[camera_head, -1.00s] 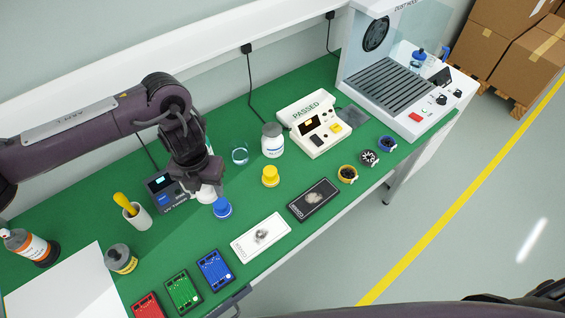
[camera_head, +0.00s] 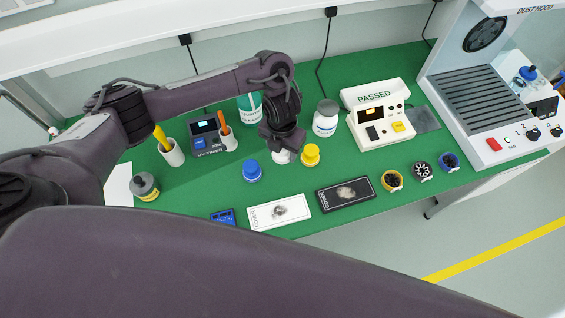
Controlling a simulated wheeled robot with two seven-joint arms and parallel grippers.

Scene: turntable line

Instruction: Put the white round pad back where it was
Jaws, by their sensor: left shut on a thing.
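The white round pad (camera_head: 281,158) shows as a small pale shape under my left gripper (camera_head: 282,150), mostly covered by the jaws. My left gripper is shut on it, pointing down over the green bench top. I cannot tell whether the pad touches the bench. The blue round pad (camera_head: 252,171) stands on the bench to the left and nearer. The yellow round pad (camera_head: 310,155) stands close on the right. The white pad is between them, slightly behind their line. My right gripper is not in view.
A white card (camera_head: 265,219) and a black card (camera_head: 332,203) lie in front. Behind are a cup with an orange handle (camera_head: 227,142), a UV timer (camera_head: 206,143), a teal-labelled bottle (camera_head: 244,108) and a white bottle (camera_head: 325,124). A tester (camera_head: 364,107) stands right. My arm link covers the foreground.

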